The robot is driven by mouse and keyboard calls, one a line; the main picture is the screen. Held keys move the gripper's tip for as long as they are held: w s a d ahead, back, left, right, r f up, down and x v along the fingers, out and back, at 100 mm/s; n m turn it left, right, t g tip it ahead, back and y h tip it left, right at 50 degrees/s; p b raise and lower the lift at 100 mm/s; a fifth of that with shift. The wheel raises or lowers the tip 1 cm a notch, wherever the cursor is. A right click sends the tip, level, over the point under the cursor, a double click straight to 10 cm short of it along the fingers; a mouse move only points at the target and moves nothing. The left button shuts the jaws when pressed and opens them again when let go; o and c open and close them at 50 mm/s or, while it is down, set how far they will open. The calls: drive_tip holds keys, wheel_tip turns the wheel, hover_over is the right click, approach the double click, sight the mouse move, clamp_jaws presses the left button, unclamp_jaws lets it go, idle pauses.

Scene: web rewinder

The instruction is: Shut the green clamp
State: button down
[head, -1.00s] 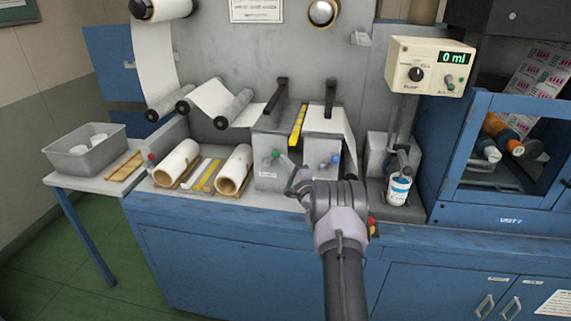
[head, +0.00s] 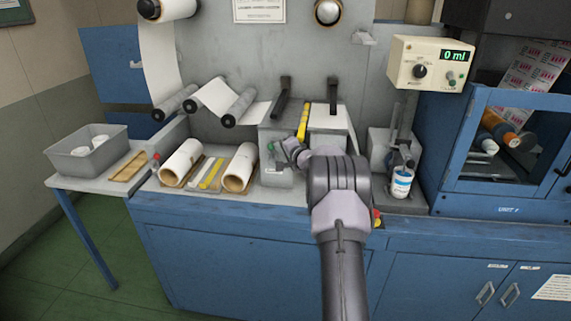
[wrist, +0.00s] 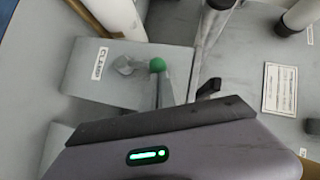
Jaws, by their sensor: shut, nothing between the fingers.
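The green clamp knob (head: 270,147) is on the front of the grey splicing block (head: 275,177), partly beside my gripper in the head view. In the wrist view the green ball knob (wrist: 157,65) tops a short grey stem, near a plate with a CLAMP label (wrist: 100,57). My gripper (head: 284,147) is shut and empty, its tips just right of the green knob. I cannot tell whether they touch it. In the wrist view the dark edge of my gripper's body covers the foot of the stem.
Two black levers (head: 282,97) stand above the block with a yellow strip (head: 303,121) between them. Cardboard-cored rolls (head: 239,168) lie to the left. A dispenser box (head: 430,63) and a white bottle (head: 402,181) are to the right.

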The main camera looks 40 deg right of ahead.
drive_tip(key=shift+w+a+r+n+g+h+p, duration=0.15)
drive_tip(key=shift+w+a+r+n+g+p, duration=0.15)
drive_tip(key=shift+w+n+g, duration=0.1)
drive_tip(key=shift+w+a+r+n+g+h+p, duration=0.15)
drive_tip(key=shift+w+a+r+n+g+p, duration=0.1)
drive_tip(key=shift+w+n+g, duration=0.15)
drive_tip(key=shift+w+a+n+g+p, duration=0.4)
drive_tip(key=shift+g+p, duration=0.1)
drive_tip(key=shift+p, duration=0.1)
drive_tip(key=shift+w+a+f+n+g+h+p, duration=0.1)
drive_tip(key=shift+w+a+n+g+h+p, duration=0.35)
drive_tip(key=shift+p, duration=0.25)
drive_tip(key=shift+w+a+f, duration=0.1)
drive_tip(key=shift+w+f, duration=0.05)
drive_tip(key=shift+w, duration=0.15)
drive_tip(key=shift+a+f+p, duration=0.1)
drive_tip(key=shift+a+p, duration=0.05)
drive_tip(key=shift+p, duration=0.2)
drive_tip(key=s+a+r+b, duration=0.2)
drive_tip(key=s+r+b, duration=0.1)
drive_tip(key=s+r, duration=0.5)
drive_tip(key=shift+v, duration=0.9)
drive_tip(key=shift+f, duration=0.1)
